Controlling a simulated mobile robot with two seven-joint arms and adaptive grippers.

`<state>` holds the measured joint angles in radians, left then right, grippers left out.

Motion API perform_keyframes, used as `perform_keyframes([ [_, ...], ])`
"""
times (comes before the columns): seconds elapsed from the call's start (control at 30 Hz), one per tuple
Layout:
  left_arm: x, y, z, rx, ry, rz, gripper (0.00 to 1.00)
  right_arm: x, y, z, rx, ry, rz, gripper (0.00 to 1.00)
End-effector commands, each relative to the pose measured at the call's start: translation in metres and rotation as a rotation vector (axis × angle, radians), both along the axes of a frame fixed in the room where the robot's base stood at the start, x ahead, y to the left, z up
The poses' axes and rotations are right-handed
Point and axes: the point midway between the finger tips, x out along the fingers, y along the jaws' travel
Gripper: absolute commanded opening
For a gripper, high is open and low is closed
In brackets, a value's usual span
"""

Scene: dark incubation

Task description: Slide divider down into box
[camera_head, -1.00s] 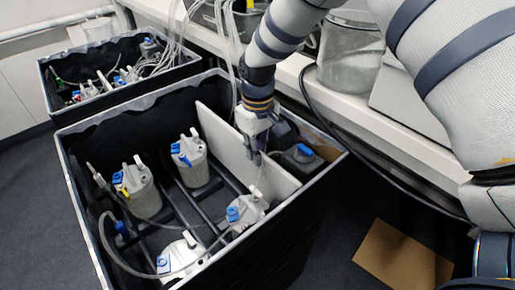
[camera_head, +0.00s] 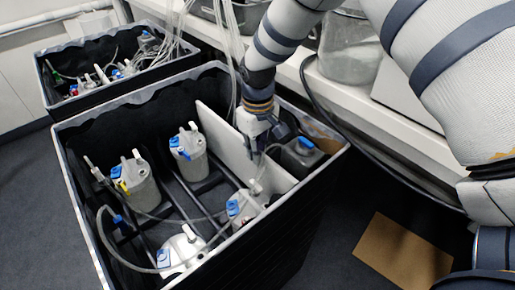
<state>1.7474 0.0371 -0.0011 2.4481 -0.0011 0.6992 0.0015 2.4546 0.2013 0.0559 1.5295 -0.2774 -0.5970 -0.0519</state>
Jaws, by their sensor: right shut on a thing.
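A flat white divider (camera_head: 222,146) stands upright inside the large black box (camera_head: 88,228), along its right side. Its top edge slopes from the back to the front right in the picture. My right gripper (camera_head: 256,143) comes down from above and is shut on the divider's upper edge near its middle. The fingertips are partly hidden against the panel. The divider's lower edge is not clearly visible behind the bottles and tubing. My left gripper is not in view.
White bottles with blue clips (camera_head: 189,152) stand left of the divider among dark rails and loose tubing. A dark bottle with a blue cap (camera_head: 304,150) is right of it. A second black box (camera_head: 95,104) stands behind; a white bench (camera_head: 345,95) runs to the right.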

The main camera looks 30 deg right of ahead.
Motion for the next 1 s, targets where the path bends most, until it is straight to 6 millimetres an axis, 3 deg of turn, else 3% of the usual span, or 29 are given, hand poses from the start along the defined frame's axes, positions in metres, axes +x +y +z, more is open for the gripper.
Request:
perform_keyframes([
  [1.0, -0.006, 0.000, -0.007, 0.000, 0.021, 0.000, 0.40, 0.001, 0.000, -0.025, 0.000, -0.001, 0.000, 0.00],
])
